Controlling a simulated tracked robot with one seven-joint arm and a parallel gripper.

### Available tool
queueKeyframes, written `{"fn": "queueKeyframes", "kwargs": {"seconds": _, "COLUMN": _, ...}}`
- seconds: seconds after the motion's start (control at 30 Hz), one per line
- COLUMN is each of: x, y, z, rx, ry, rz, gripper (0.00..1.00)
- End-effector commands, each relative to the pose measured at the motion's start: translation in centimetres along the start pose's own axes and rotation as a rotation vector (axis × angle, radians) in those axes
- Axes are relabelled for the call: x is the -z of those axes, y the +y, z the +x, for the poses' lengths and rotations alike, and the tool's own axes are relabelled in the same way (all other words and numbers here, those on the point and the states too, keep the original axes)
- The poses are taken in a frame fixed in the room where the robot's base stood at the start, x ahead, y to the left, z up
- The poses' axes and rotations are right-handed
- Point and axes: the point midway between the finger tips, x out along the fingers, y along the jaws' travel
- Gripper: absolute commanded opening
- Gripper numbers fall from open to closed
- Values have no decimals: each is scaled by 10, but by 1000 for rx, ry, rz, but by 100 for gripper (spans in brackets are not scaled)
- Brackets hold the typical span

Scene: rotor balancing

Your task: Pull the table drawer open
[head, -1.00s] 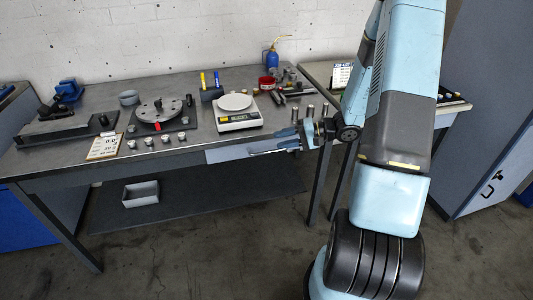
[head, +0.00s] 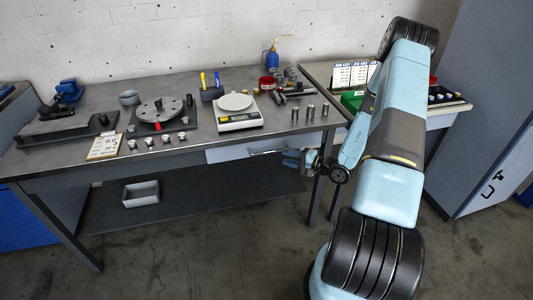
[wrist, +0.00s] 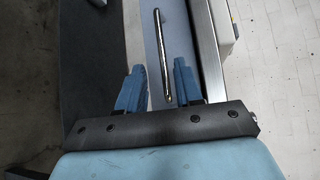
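The table drawer (head: 228,154) is a light grey front set under the front edge of the table (head: 100,171), and it looks closed. Its bar handle (head: 268,151) shows at the right part of the front. In the wrist view the handle (wrist: 163,58) is a long metal bar along the drawer front (wrist: 178,40). My gripper (head: 290,159) is just below and right of the handle in the head view. In the wrist view my gripper (wrist: 160,82) is open, with blue fingers apart on either side of the handle's near end. Contact with the handle cannot be told.
A white scale (head: 238,119), a rotor disc on a stand (head: 160,109) and several metal cylinders (head: 310,112) stand on the table above. A grey bin (head: 141,193) sits on the lower shelf. A side table (head: 437,120) stands at right. Floor in front is clear.

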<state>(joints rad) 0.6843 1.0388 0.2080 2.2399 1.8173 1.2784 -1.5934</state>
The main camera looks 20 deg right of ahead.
Motion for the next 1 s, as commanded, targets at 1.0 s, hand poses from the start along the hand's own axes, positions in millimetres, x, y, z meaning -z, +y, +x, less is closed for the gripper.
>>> {"fn": "queueKeyframes", "kwargs": {"seconds": 1.0, "x": 0, "y": 0, "z": 105, "rx": 0, "ry": -1, "rz": 0, "gripper": 35}}
